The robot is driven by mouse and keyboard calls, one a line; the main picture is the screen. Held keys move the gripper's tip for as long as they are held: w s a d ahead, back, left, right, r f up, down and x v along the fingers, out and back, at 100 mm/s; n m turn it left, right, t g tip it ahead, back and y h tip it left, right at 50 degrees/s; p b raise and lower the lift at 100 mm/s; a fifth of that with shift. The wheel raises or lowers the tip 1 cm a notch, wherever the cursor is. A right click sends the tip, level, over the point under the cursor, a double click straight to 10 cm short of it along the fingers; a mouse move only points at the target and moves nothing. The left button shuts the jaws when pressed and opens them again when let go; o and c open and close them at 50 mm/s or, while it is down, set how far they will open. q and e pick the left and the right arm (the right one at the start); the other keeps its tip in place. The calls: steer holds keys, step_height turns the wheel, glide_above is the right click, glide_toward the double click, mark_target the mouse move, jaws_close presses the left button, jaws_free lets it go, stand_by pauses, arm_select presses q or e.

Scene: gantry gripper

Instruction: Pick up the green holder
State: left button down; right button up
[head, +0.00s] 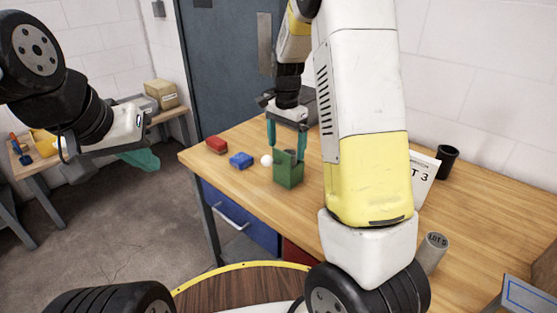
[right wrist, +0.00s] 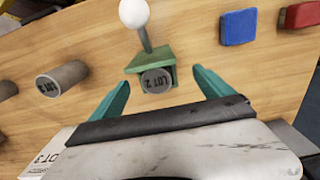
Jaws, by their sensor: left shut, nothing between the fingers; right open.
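The green holder (head: 289,175) stands on the wooden table in the head view, with a grey cylinder in it. In the right wrist view the holder (right wrist: 150,67) shows its upright back plate, and the cylinder's end reads LOT 2. My right gripper (head: 287,150) is open over the holder, with one teal finger on each side of it. In the right wrist view the fingertips (right wrist: 160,77) flank the holder with gaps; I cannot tell how deep they reach. My left gripper (head: 138,160) is shut and empty, off the table at the left.
A grey cylinder (head: 432,252), a black cup (head: 447,162) and a sign (head: 424,182) stand further right. My right arm hides part of the table (head: 490,215).

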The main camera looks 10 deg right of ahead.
mark_target(288, 164)
steer(key=f, duration=0.7)
steer(key=shift+s+d+f, duration=0.2)
steer(key=shift+s+d, duration=0.05)
steer(key=c, duration=1.4)
steer(key=shift+c, duration=1.4)
steer(key=shift+r, duration=0.25)
